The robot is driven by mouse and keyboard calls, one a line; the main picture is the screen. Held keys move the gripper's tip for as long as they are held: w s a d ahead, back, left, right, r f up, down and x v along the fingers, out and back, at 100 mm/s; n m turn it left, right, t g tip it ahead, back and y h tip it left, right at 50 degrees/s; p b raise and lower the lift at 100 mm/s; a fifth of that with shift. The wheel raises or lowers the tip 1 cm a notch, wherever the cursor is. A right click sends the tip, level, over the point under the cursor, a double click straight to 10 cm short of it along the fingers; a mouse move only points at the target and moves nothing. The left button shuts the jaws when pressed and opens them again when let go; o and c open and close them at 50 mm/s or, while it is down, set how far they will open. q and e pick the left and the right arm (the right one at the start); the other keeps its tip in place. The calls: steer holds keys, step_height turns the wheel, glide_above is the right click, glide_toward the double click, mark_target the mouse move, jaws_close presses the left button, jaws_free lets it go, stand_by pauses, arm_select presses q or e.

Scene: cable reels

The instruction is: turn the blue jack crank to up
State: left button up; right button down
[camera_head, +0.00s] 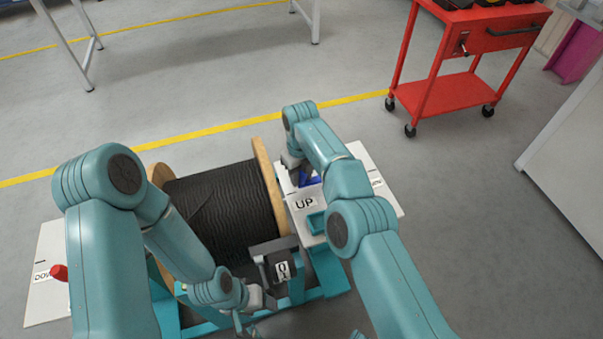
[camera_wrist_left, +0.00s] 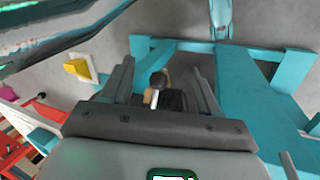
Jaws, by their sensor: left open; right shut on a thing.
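The blue jack crank (camera_head: 312,181) shows as a small blue piece on the white panel (camera_head: 375,158) right of the reel. A label UP (camera_head: 304,204) is printed on the panel near it. My right gripper (camera_head: 303,174) is at the crank and shut on it; the wrist hides much of the hold and the crank's exact angle. My left gripper (camera_head: 262,300) is low in front of the reel, beside a dark box with a counter. In the left wrist view its two fingers (camera_wrist_left: 162,82) stand apart, with a dark knob on a light shaft (camera_wrist_left: 156,88) visible between them.
The wooden-flanged reel of black cable (camera_head: 225,205) sits in a teal frame (camera_head: 328,268) between my arms. A red knob (camera_head: 60,272) and a DOWN panel (camera_head: 36,300) are at left. A red cart (camera_head: 440,92) stands back right. Grey floor lies open between.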

steer(key=shift+w+a+r, duration=0.15)
steer(key=shift+w+r, duration=0.05)
steer(key=shift+r, duration=0.05)
steer(key=c, duration=0.8)
jaws_free()
steer(key=shift+o, duration=0.2)
steer(key=shift+f, duration=0.15)
steer(key=shift+r, duration=0.55)
step_height(320, 180, up, 4)
steer(key=shift+r+p, duration=0.2)
steer(key=shift+p, duration=0.95)
step_height(320, 180, up, 11)
steer(key=p, duration=0.9)
steer(key=shift+p, duration=0.3)
